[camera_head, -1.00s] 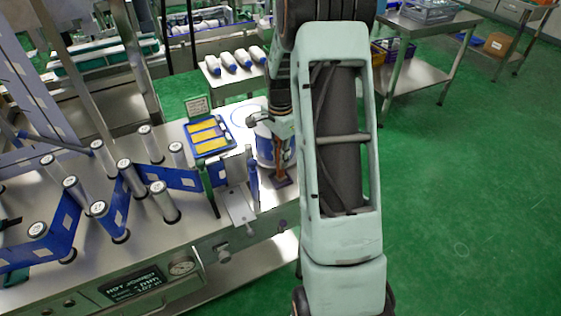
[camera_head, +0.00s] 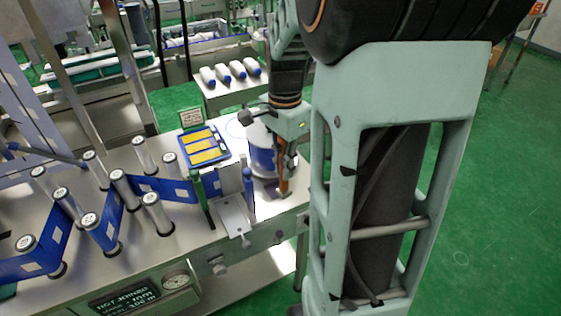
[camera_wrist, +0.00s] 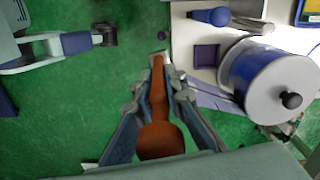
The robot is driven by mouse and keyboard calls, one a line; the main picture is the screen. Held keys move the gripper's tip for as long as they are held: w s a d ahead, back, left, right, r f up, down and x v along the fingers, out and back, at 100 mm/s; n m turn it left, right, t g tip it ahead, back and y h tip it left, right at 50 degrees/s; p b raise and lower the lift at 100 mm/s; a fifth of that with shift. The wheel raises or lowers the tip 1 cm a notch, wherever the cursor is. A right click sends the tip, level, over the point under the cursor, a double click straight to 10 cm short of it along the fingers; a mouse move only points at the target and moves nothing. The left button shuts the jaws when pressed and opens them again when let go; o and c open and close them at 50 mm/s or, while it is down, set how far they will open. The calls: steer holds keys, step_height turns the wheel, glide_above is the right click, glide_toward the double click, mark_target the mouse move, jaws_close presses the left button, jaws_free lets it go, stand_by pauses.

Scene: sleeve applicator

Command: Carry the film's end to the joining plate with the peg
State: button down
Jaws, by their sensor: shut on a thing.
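My gripper (camera_wrist: 160,72) is shut on the orange-brown peg (camera_wrist: 160,125), which lies lengthwise between the fingers. In the head view the peg (camera_head: 284,181) points down beside the white and blue film roll (camera_head: 263,158), at the bench's right edge. In the wrist view the roll (camera_wrist: 268,82) is to the right of the fingers, with a bluish flap of film reaching toward them. I cannot tell whether the film's end touches the peg. The metal joining plate (camera_head: 233,218) is left of my gripper. A blue film web (camera_head: 172,188) runs over several rollers and ends near the plate.
A green-handled tool (camera_head: 198,189) and a blue post (camera_head: 248,184) stand by the plate. A blue tray (camera_head: 203,146) with yellow strips lies behind. The display (camera_head: 125,298) reads NOT JOINED. Green floor lies right of the bench.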

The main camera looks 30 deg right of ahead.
mark_target(284, 193)
steer(key=shift+s+a+r, duration=0.25)
steer(key=shift+s+r, duration=0.1)
steer(key=shift+s, duration=0.35)
steer(key=f+b, duration=0.2)
steer(key=f, duration=0.1)
steer(key=f+b, duration=0.2)
steer(key=f, duration=0.1)
steer(key=f+b, duration=0.2)
steer(key=f, duration=0.1)
steer(key=shift+s+a+b, duration=0.1)
steer(key=shift+s+b, duration=0.15)
steer(key=shift+b, duration=0.1)
steer(key=shift+w, duration=0.1)
steer(key=shift+w+f, duration=0.1)
steer(key=shift+w, duration=0.25)
